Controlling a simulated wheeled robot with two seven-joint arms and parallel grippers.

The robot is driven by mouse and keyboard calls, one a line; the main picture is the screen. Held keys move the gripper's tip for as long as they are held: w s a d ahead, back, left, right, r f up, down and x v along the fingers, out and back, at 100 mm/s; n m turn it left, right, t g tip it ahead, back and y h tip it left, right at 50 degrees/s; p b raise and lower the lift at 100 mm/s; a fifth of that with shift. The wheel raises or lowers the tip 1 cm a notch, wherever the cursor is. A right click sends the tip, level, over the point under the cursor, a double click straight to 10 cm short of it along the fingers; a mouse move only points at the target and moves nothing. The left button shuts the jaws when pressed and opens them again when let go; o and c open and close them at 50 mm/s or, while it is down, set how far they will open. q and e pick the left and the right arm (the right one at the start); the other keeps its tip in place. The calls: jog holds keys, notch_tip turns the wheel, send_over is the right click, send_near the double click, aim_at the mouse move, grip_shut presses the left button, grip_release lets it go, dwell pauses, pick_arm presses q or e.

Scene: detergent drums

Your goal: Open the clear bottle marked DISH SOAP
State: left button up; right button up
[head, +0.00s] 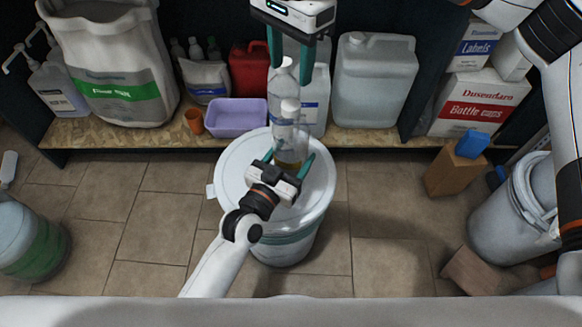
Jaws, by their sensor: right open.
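A clear bottle (290,147) with a whitish cap and yellowish liquid low inside stands on the white drum lid (240,165). A second clear bottle (281,95) shows just behind it, partly hidden. I cannot read a label on either. My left gripper (289,155) reaches in from below, its teal fingers on both sides of the front bottle. I cannot tell whether they press on it. My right gripper (291,70) hangs open above, fingers pointing down, overlapping the rear bottle's top in the picture.
Large jugs (374,80), a red canister (249,68), a purple tub (236,118) and a big white bag (115,65) stand on the shelf behind. Boxes (480,103) are at right. Tiled floor is open left of the drum.

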aim_at(291, 104)
pick_arm(q)
jog(key=c, duration=0.8)
pick_arm(e)
jog(key=m, duration=0.5)
jog(key=shift+m, duration=0.3)
jog(key=m, duration=0.8)
jog(key=shift+m, duration=0.3)
jog(key=m, duration=0.8)
jog(key=shift+m, duration=0.3)
jog(key=m, duration=1.2)
jog(key=shift+m, duration=0.4)
jog(key=shift+f, duration=0.55)
notch_tip(291, 104, down, 7)
jog(key=shift+r, duration=0.1)
pick_arm(q)
jog(key=shift+c, duration=0.2)
